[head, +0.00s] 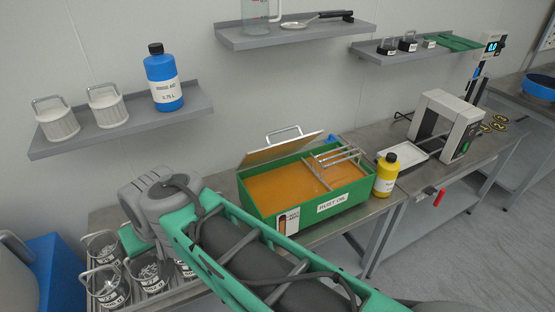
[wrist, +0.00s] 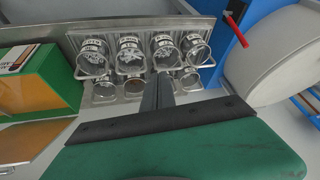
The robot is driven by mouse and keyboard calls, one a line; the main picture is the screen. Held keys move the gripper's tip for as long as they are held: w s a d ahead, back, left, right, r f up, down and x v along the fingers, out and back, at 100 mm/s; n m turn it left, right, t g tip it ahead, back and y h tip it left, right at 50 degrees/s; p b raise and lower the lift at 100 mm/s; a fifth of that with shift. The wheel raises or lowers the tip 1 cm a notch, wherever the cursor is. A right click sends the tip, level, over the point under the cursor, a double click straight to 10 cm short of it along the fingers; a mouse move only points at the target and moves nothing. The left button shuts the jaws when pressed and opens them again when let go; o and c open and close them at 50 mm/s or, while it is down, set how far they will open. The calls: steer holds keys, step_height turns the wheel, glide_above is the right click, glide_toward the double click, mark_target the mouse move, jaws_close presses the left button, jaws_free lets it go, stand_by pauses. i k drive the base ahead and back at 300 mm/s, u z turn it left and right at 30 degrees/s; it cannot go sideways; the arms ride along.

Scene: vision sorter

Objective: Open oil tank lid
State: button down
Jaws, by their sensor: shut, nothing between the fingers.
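The oil tank (head: 262,212) is a green box labelled RUST OIL, holding orange-brown oil, at the middle of the table in the head view. Its lid (head: 262,153), with a metal handle (head: 283,132), is raised and tilted at the tank's back left, so the oil shows. The tank (wrist: 56,72) is at the left edge of the wrist view, with a brown panel, seemingly the lid (wrist: 28,142), below it. My gripper (wrist: 158,92) is shut and empty, apart from tank and lid, in front of glass jars. My arm hides its fingers in the head view.
Several glass jars (wrist: 130,53) stand in a metal tray left of the tank. A metal rack (head: 335,162) lies across the tank's right side. A yellow bottle (head: 386,175) stands close to its right. A shelf (head: 200,115) with a blue bottle (head: 163,80) is above left.

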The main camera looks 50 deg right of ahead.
mark_target(256, 157)
steer(key=z, duration=2.1)
